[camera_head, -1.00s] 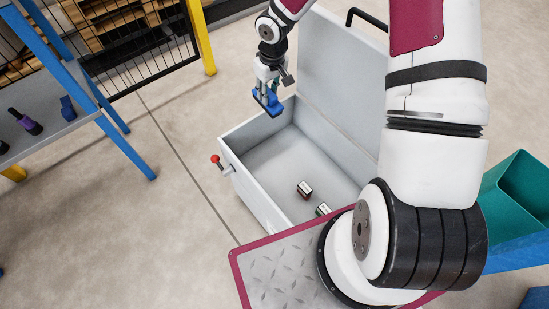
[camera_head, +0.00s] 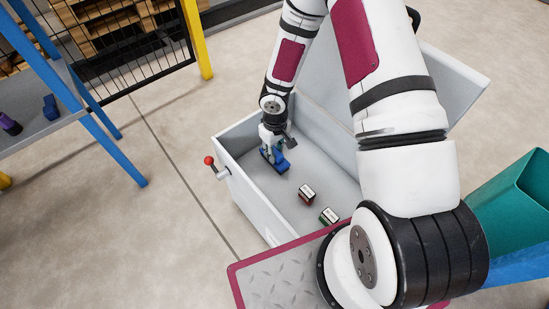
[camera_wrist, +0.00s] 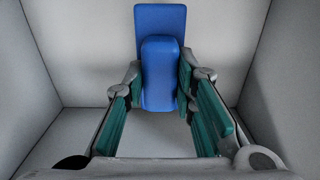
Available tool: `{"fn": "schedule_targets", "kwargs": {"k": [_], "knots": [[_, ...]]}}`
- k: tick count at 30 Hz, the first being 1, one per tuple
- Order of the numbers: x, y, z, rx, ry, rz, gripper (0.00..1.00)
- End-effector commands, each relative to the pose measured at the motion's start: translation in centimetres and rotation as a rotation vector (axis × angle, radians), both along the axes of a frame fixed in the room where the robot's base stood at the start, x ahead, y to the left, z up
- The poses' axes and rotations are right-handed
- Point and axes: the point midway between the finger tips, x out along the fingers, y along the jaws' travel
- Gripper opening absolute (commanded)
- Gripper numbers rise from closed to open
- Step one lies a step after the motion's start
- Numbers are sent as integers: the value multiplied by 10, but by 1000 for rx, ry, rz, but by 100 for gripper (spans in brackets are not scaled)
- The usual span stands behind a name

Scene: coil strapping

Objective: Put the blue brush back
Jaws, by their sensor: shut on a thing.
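The blue brush (camera_head: 274,161) is in my gripper (camera_head: 272,152), which is low inside the open grey chest (camera_head: 228,142), near its far left corner. In the wrist view the brush (camera_wrist: 160,75) has a raised block between the teal finger pads of my gripper (camera_wrist: 158,85) and a flat blue plate behind it. The gripper is shut on the block. The grey chest walls and floor surround it in the wrist view. I cannot tell whether the brush touches the chest floor.
The chest lid (camera_head: 448,75) stands open. A red-knobbed lever (camera_head: 210,161) sticks out at the left. A shelf (camera_head: 45,125) with purple and blue items stands left. A teal bin (camera_head: 515,205) stands right.

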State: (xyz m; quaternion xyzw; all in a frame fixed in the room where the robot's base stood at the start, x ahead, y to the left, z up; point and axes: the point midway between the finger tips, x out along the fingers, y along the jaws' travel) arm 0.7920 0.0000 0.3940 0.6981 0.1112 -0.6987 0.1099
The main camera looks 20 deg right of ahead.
Motion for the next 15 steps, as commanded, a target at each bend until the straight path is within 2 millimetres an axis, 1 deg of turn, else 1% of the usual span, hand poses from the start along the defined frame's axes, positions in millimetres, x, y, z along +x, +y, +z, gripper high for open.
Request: {"fn": "schedule_targets", "kwargs": {"k": [1, 5, 15], "knots": [[-1, 1, -13, 0, 2, 1, 2], [0, 1, -26, 1, 0, 1, 2], [0, 1, -28, 1, 0, 0, 2]]}}
